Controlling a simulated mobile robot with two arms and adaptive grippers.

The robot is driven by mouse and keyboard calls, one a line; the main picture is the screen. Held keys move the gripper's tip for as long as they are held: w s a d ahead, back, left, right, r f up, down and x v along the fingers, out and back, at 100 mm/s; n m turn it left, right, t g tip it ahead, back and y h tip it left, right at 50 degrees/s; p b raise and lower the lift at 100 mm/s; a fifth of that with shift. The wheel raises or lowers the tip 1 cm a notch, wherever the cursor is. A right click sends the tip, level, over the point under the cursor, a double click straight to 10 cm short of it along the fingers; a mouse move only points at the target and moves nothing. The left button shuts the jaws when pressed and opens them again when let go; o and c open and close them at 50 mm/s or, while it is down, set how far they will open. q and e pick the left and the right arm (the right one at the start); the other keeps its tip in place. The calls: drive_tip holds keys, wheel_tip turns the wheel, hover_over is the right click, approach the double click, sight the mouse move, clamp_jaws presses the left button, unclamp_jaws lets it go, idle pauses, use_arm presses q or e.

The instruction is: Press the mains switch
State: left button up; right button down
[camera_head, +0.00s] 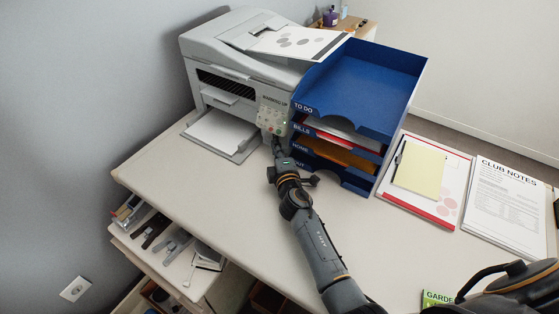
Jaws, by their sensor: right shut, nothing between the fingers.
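The grey-white printer (225,62) stands at the back left of the desk, with a small control panel (271,115) of buttons on its front right corner. I cannot make out which part is the mains switch; a small green light shows on the panel. My right arm reaches up from the bottom, and my right gripper (278,146) is at the panel's lower edge, fingers shut and empty, pointing toward the printer. The fingertips are small and partly lost against the printer, so I cannot tell whether they touch it. My left gripper is not in view.
A blue stacked letter tray (350,95) with papers stands close right of the gripper. A clipboard (442,204) and club notes (508,203) lie at right. The desk's front left (190,185) is clear. A wall socket (75,289) is lower left.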

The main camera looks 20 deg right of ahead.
drive_tip(key=s, duration=0.3)
drive_tip(key=s+a, duration=0.1)
drive_tip(key=s, duration=0.3)
drive_tip(key=s+r, duration=0.1)
drive_tip(key=s, duration=0.3)
drive_tip(key=shift+s+a, duration=0.1)
drive_tip(key=shift+a, duration=0.25)
